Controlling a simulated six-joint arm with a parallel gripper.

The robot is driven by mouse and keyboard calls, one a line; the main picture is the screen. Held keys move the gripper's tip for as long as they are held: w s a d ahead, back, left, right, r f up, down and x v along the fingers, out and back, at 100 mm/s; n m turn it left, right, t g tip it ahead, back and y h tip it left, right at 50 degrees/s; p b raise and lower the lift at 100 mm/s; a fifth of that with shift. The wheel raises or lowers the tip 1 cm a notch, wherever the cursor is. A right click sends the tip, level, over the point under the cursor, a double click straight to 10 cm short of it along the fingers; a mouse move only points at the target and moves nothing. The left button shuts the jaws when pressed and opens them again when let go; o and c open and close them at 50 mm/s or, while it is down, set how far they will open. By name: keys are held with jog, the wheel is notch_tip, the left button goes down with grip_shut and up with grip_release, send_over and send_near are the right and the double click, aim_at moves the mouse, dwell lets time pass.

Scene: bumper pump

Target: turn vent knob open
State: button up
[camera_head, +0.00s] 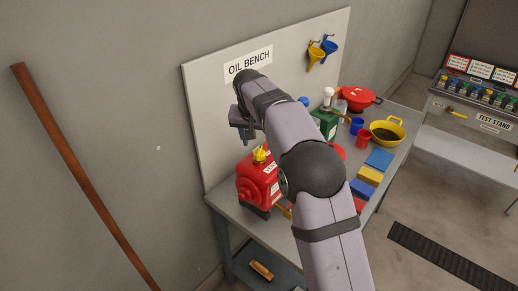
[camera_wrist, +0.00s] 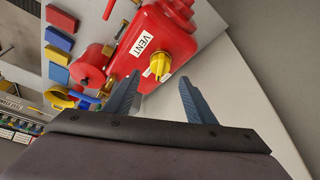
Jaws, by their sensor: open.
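The vent knob (camera_wrist: 160,63) is yellow and sits on the red pump can, next to a white VENT label (camera_wrist: 140,46). The red can (camera_wrist: 168,28) stands on the bench; in the head view the can (camera_head: 262,184) is at the bench's left end with the yellow knob (camera_head: 259,155) on top. My gripper (camera_wrist: 155,90) is open in the wrist view, its two blue-grey fingers apart and empty. The knob appears beyond and between the fingertips; I see no contact. In the head view my gripper (camera_head: 243,128) is above the can, partly hidden by my wrist.
A backboard (camera_head: 215,115) rises close behind the can. Two funnels (camera_head: 322,50) hang on it.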

aim_at(259, 151)
jog(key=shift+p+x, duration=1.1)
jog(key=shift+x, duration=2.05)
